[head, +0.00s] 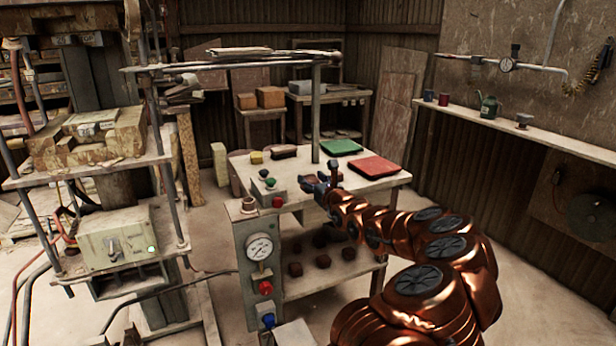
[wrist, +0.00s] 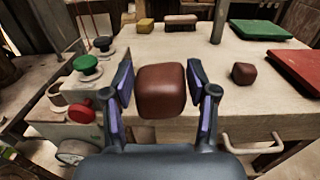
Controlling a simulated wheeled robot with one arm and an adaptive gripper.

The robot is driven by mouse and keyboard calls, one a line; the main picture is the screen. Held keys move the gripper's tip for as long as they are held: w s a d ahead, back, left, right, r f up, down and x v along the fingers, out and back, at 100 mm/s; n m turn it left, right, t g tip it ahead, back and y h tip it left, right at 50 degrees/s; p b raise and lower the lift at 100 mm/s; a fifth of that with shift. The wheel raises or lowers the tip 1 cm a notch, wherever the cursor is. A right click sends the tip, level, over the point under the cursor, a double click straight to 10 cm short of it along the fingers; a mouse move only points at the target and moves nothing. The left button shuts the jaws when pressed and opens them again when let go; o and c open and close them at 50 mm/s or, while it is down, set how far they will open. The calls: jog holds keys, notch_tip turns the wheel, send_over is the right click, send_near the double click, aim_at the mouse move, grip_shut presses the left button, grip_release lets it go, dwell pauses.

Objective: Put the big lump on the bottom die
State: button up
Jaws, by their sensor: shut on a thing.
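My gripper (head: 322,187) is at the front edge of the worktable, and its fingers also show in the wrist view (wrist: 161,88). It is shut on the big lump (wrist: 161,92), a reddish-brown rounded block, held between the two finger pads. In the head view the lump (head: 311,181) is small and partly covered by the gripper. A smaller brown lump (wrist: 243,73) lies on the tabletop to the right of the held one. The press stands at the left of the head view, with a worn yellowish block (head: 120,143), seemingly the bottom die, on its middle plate.
The worktable (head: 392,184) carries a green plate (head: 341,147), a red plate (head: 374,166), a yellow block (head: 256,157) and a brush (head: 283,152). A post rises from it. A control column with a gauge (head: 259,246) stands between table and press. Several dark lumps lie on the lower shelf.

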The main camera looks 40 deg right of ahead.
jog(key=shift+w+d+f+p, duration=0.15)
jog(key=shift+w+d+p, duration=0.1)
jog(key=shift+w+d, duration=0.75)
jog(key=shift+w+d+f+p, duration=0.25)
jog(key=shift+w+d, duration=0.5)
jog(key=shift+w, duration=0.5)
jog(key=shift+w+d+f+p, duration=0.1)
jog(key=shift+w+d+p, duration=0.2)
jog(key=shift+w+d, duration=0.7)
jog(key=shift+x, duration=0.8)
jog(key=shift+f+p, duration=0.3)
jog(key=shift+f, duration=1.25)
jog(key=shift+w+f, duration=0.1)
jog(key=shift+f, duration=0.1)
jog(key=o, duration=1.5)
